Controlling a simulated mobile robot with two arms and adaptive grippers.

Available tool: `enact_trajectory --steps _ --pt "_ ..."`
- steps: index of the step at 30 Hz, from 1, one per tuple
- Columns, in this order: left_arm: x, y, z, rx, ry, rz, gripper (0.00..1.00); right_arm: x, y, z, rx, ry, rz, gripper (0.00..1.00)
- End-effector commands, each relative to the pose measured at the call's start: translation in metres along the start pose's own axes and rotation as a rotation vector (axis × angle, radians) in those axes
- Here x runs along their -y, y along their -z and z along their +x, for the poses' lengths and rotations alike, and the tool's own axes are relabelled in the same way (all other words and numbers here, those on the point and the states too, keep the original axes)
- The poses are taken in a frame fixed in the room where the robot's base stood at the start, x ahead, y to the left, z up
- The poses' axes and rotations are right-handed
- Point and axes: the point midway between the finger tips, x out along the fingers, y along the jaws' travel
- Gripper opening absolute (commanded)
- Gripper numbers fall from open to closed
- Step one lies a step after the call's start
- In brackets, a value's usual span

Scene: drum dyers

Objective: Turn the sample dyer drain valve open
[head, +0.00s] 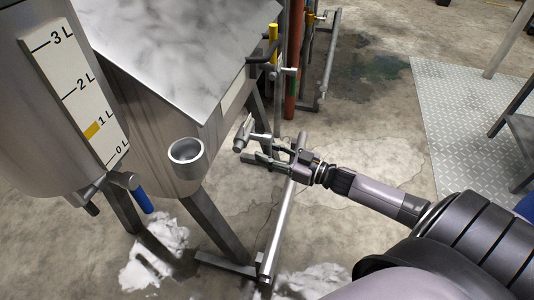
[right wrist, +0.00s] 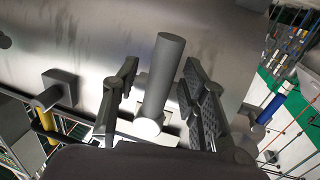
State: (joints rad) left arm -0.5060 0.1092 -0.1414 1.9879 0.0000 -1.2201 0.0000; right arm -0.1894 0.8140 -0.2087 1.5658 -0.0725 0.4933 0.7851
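My right gripper (head: 264,152) reaches in from the right, beside the steel sample dyer tank (head: 150,120). Its fingers are open. In the right wrist view, the open fingers (right wrist: 155,92) stand either side of a grey cylindrical fitting (right wrist: 163,75), with gaps visible on both sides. In the head view, a small metal valve fitting (head: 241,140) shows at the fingertips. I cannot tell which part of it is the handle. A blue-handled valve (head: 142,200) hangs under the gauged vessel (head: 40,130) at the left. My left gripper is not in view.
A metal cup (head: 186,152) juts from the tank front. A yellow handle (head: 273,45) and a red pipe (head: 294,60) stand behind the gripper. A steel leg frame (head: 285,225) runs below it. Wet white patches (head: 155,255) lie on the floor.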

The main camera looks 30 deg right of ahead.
Motion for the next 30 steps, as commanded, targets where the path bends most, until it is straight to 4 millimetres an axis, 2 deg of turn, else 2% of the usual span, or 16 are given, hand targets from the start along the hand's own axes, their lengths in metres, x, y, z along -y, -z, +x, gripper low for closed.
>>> enact_trajectory --steps 11,30 --pt "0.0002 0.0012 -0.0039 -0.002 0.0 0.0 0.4 0.0002 0.0001 0.0067 0.0 0.0 0.0 0.4" --pt "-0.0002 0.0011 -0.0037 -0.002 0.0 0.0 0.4 0.0003 0.0 0.0064 0.0 0.001 0.0 0.0"
